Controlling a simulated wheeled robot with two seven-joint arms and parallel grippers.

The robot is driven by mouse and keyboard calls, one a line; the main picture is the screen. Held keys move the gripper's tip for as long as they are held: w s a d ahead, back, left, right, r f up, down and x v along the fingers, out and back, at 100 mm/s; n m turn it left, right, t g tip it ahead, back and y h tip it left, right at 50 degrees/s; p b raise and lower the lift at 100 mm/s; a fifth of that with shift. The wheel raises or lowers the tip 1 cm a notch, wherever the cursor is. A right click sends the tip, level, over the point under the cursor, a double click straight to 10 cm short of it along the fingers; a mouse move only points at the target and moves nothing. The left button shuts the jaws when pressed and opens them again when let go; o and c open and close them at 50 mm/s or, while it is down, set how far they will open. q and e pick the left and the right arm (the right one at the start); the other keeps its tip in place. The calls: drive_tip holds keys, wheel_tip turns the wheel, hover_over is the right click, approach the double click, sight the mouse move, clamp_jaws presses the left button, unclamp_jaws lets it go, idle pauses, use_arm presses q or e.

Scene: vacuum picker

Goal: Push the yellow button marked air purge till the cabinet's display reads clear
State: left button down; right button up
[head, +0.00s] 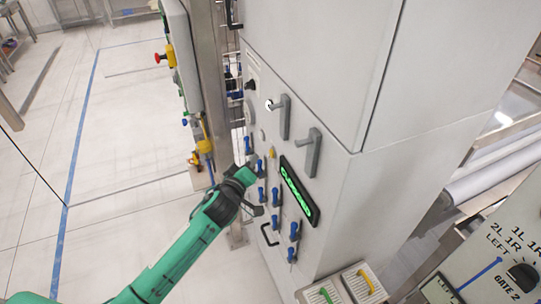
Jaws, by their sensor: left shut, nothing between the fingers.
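The cabinet (345,220) is a tall pale grey box with a control panel on its left-facing side. A small yellow button (272,153) sits on the panel, left of the display; its marking is too small to read. The display (297,191) is a dark slanted strip with bright green characters that I cannot read for certain. My left gripper (252,171) is shut and empty, close to the panel, just below and left of the yellow button. I cannot tell whether it touches the panel. My right gripper is not in view.
Several blue-handled levers (275,194) stick out around the display. Two grey handles (284,117) project above it. A post with a red-topped yellow switch (168,56) stands to the left. A grey dial panel (505,265) is at lower right. The floor at left is open.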

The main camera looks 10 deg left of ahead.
sight(272, 154)
use_arm(q)
drive_tip(key=shift+w+d, duration=0.6)
drive_tip(key=shift+d, duration=0.3)
idle(1.0)
drive_tip(key=shift+d, duration=0.15)
idle(0.4)
drive_tip(key=shift+w+d, duration=0.2)
drive_tip(key=shift+d, duration=0.05)
drive_tip(key=shift+w+d, duration=0.2)
drive_tip(key=shift+d, duration=0.05)
idle(0.6)
idle(0.4)
drive_tip(key=shift+s+a, duration=0.45)
drive_tip(key=shift+a, duration=0.2)
